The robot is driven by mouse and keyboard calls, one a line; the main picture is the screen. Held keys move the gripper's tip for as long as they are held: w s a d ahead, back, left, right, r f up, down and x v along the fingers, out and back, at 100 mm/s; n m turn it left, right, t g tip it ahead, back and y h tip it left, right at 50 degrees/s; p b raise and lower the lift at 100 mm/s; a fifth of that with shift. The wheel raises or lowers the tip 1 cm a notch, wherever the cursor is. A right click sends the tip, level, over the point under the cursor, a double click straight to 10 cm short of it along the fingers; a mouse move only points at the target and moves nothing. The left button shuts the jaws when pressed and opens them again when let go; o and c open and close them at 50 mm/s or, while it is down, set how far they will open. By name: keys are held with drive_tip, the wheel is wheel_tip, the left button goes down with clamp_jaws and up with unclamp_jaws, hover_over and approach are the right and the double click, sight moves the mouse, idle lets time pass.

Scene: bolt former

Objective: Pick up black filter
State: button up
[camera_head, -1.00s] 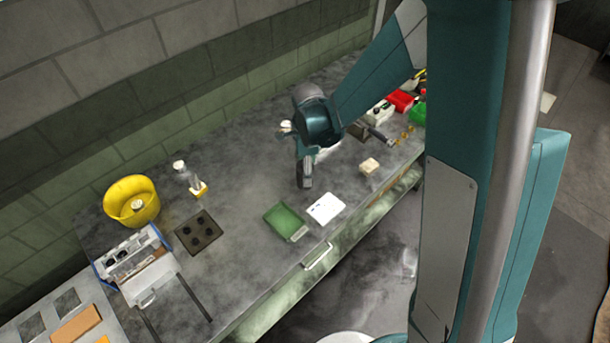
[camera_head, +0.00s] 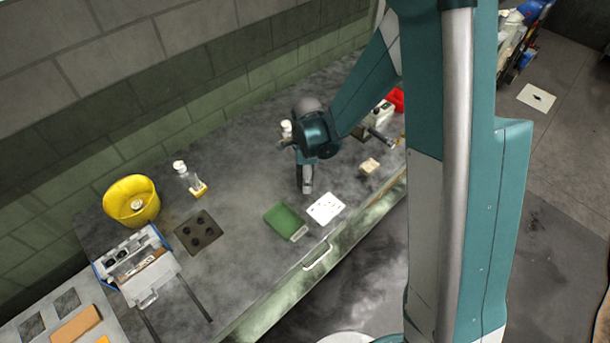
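I cannot pick out a black filter for certain. A dark square plate (camera_head: 198,232) with several round black spots lies flat on the bench, left of the green tray. My gripper (camera_head: 307,188) points down over the middle of the bench, behind the green tray and well to the right of the dark plate. Its fingers are small and seen end-on, so I cannot tell whether they are open or shut. I see nothing held in it. My arm hides part of the bench behind it.
A wall runs behind.

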drive_tip(key=shift+f, duration=0.55)
drive_tip(key=c, duration=1)
